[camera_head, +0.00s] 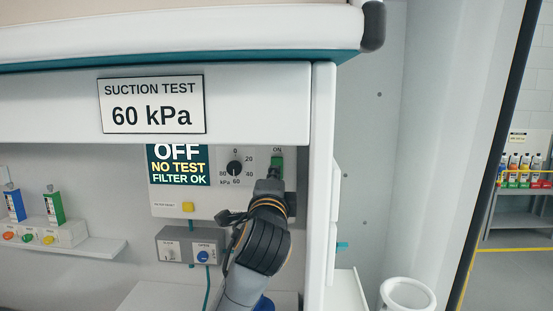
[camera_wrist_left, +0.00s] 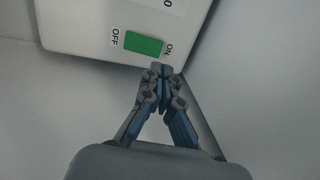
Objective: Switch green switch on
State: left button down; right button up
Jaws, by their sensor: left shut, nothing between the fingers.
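The green switch (camera_head: 276,166) sits at the right end of the white control panel (camera_head: 172,203), under an "ON" label. In the left wrist view the green switch (camera_wrist_left: 143,43) is a flat green rectangle between the words "OFF" and "ON". My left gripper (camera_head: 273,178) is at the switch's lower edge in the head view. In the left wrist view my left gripper (camera_wrist_left: 161,69) is shut and empty, its tips just below the "ON" end of the switch. I cannot tell whether the tips touch the panel. The display (camera_head: 180,166) reads "OFF, NO TEST, FILTER OK". My right gripper is not in view.
A sign (camera_head: 152,104) reading "SUCTION TEST 60 kPa" hangs above the panel. A dial (camera_head: 235,168) and a yellow button (camera_head: 188,207) are left of my gripper. A grey switch box (camera_head: 172,249) is below. A white upright post (camera_head: 319,190) stands close on the right.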

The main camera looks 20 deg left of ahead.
aim_at(277, 158)
pick_arm(q)
jog(key=shift+p+x, duration=0.85)
jog(key=shift+x, duration=2.25)
jog(key=w+p, duration=0.1)
jog(key=p, duration=0.2)
jog(key=shift+r+g+h+p, duration=0.3)
jog(key=shift+r+g+p, duration=0.05)
jog(key=shift+r+g, duration=0.05)
jog(key=shift+s+f+b, duration=0.15)
jog(key=shift+f+b, duration=0.05)
jog(key=shift+b, duration=0.15)
